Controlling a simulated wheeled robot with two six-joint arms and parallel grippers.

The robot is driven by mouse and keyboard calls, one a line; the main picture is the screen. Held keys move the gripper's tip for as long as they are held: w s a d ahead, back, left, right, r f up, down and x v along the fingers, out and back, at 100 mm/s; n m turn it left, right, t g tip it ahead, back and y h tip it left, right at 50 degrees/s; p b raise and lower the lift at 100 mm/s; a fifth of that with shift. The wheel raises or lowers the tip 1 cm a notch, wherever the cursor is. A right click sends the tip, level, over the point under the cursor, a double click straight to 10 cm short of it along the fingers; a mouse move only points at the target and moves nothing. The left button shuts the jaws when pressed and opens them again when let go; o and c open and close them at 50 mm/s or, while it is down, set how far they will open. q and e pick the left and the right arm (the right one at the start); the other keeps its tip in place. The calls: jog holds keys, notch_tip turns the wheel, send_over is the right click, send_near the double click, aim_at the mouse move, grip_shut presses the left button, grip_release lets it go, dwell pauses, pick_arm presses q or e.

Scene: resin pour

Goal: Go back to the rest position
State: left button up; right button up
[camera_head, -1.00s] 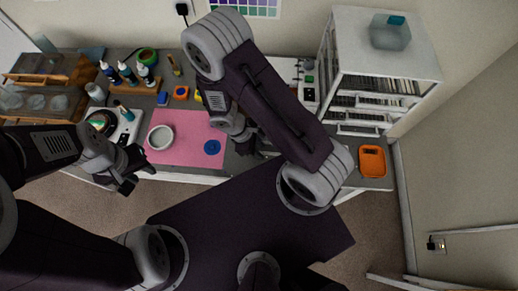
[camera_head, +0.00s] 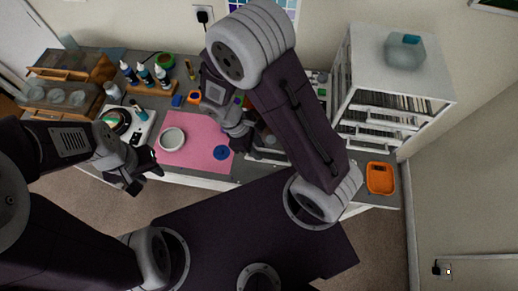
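My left gripper (camera_head: 142,178) hangs in front of the workbench's front edge, left of and below the pink mat (camera_head: 205,161). It is held apart from everything, and its fingers look spread with nothing between them. My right gripper (camera_head: 244,140) is above the bench at the right edge of the mat, partly hidden behind my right arm. I cannot make out its fingertips clearly. A white round bowl (camera_head: 172,139) and a blue disc (camera_head: 221,153) lie on the mat.
A scale-like white device (camera_head: 139,127) stands left of the mat. Several bottles stand in a wooden rack (camera_head: 152,89) behind. A white shelf unit (camera_head: 398,69) rises at right, with an orange tray (camera_head: 380,178) near it.

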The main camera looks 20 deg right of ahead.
jog(key=shift+w, duration=0.1)
jog(key=shift+f, duration=0.1)
jog(key=d+m+t+y+b, duration=0.1)
jog(key=m+b, duration=0.2)
jog(key=m, duration=0.1)
jog(key=d+f+m+t+y+b, duration=0.1)
jog(key=d+m+b, duration=0.1)
jog(key=m+b, duration=0.1)
jog(key=d+m+t+y+b, duration=0.1)
jog(key=m+y+b, duration=0.1)
jog(key=m, duration=0.3)
jog(key=shift+w+d+f+b, duration=0.1)
jog(key=shift+d+f+b, duration=0.15)
jog(key=shift+b, duration=0.5)
